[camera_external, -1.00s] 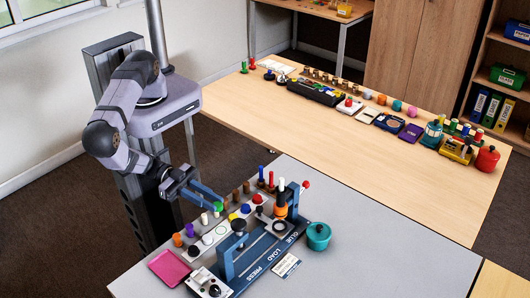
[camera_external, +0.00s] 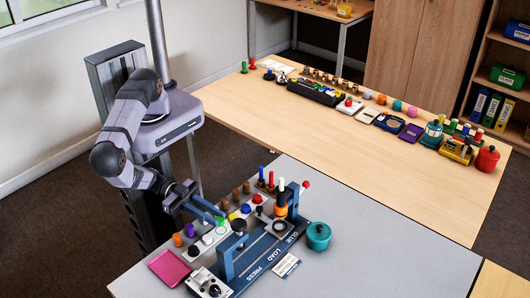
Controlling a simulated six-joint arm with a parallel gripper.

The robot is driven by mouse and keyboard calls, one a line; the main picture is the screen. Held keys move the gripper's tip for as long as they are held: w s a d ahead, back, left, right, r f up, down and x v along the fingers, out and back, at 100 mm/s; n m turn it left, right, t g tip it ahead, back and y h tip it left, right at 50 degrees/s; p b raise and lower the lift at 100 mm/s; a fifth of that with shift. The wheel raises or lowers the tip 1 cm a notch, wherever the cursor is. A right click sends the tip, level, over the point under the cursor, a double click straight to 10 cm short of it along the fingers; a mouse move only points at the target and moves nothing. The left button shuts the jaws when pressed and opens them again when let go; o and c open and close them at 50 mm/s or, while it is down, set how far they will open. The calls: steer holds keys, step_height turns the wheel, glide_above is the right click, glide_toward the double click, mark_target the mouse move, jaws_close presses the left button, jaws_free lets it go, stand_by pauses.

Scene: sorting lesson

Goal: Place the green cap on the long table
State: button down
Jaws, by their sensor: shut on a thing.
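My gripper (camera_external: 215,213) has blue fingers and reaches over the left part of the grey worktable. It is shut on the green cap (camera_external: 220,221), a small round piece at its fingertips. The cap is low, close to the row of pieces; I cannot tell whether it touches anything beneath. The fingers hide part of it. The long table (camera_external: 400,190) has a pale wooden top and stands behind the grey worktable, with its objects along the far side.
The grey worktable (camera_external: 400,262) holds a blue press fixture (camera_external: 262,250), a teal pot (camera_external: 318,236), a pink tray (camera_external: 169,268) and several coloured caps and pegs. The front half of the long table is clear. A red pot (camera_external: 487,158) stands at its right end.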

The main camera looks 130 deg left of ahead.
mark_target(209, 226)
steer(key=shift+f+b, duration=0.95)
steer(key=shift+f, duration=0.6)
steer(key=shift+f, duration=0.1)
steer(key=shift+f, duration=0.15)
steer(key=c, duration=1.6)
jaws_free()
steer(key=shift+b, duration=0.35)
steer(key=shift+v, duration=0.9)
steer(key=shift+d+b+v, duration=0.1)
steer(key=shift+b+v, duration=0.4)
steer(key=shift+v, duration=0.55)
steer(key=shift+d+b+v, duration=0.15)
steer(key=shift+b+v, duration=0.3)
steer(key=shift+v, duration=0.65)
steer(key=shift+s, duration=0.5)
